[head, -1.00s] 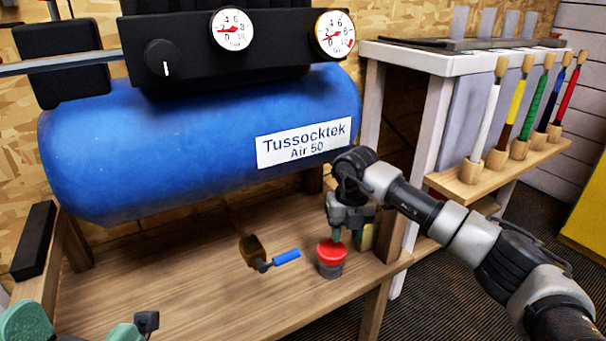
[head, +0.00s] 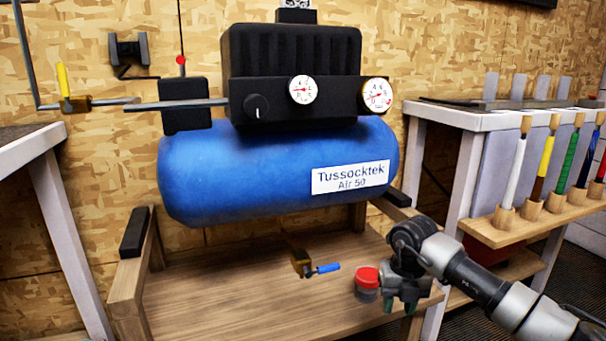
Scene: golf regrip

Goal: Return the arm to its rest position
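My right arm enters from the lower right in the head view. Its gripper (head: 399,304) points down with its green-tipped fingers apart and nothing seen between them. It is just right of the red-topped button (head: 367,277), which stands on a dark base on the wooden bench (head: 240,300). In the picture the gripper's left finger is close beside the button; I cannot tell the exact gap. My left gripper is not in view.
The blue compressor tank (head: 250,185) with gauges sits behind the gripper. A blue-handled valve (head: 326,268) is left of the button. A white-topped table (head: 470,118) and a wooden rack (head: 530,222) of coloured grips stand at right.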

